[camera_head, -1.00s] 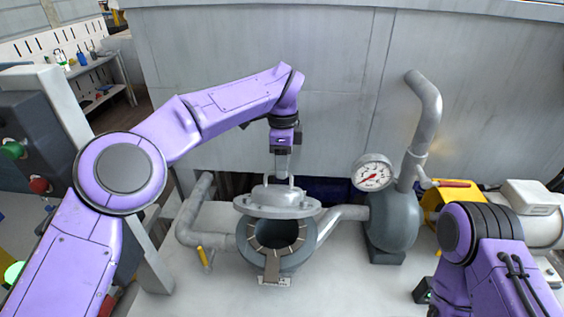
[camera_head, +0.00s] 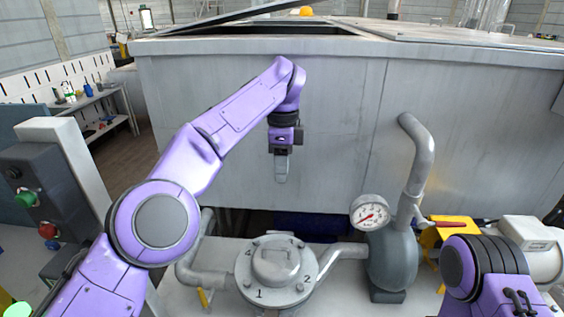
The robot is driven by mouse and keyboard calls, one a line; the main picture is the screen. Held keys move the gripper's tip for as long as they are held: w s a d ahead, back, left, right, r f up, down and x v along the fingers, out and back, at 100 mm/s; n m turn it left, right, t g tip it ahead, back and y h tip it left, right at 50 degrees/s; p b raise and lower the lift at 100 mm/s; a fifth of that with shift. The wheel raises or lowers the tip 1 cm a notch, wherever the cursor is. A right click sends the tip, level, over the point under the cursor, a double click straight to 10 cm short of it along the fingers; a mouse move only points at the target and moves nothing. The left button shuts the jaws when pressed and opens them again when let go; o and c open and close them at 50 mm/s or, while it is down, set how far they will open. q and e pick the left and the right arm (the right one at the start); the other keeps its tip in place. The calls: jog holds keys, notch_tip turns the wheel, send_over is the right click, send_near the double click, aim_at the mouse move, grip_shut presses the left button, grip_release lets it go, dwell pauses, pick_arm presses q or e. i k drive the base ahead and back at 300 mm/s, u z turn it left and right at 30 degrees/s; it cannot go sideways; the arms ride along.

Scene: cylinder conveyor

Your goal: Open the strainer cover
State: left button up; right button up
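The strainer (camera_head: 283,311) stands at the bottom middle, mostly hidden under its cover. The round grey strainer cover (camera_head: 247,268) lies flat on top of it, with a raised block in the middle and dark numbers around the rim. No opening into the strainer shows. My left gripper (camera_head: 281,177) hangs pointing down above and behind the cover, clear of it, with nothing seen in it. Its fingers overlap in this view, so their gap cannot be judged. Only part of my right arm shows at the lower right; its gripper is out of view.
A pressure gauge (camera_head: 369,212) and a grey vessel (camera_head: 392,262) with a tall bent pipe (camera_head: 421,150) stand right of the strainer. Pipes join it on both sides. A large grey tank (camera_head: 340,120) walls off the back. A control box with buttons stands left.

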aim_at(274, 268)
jog(key=k, duration=1)
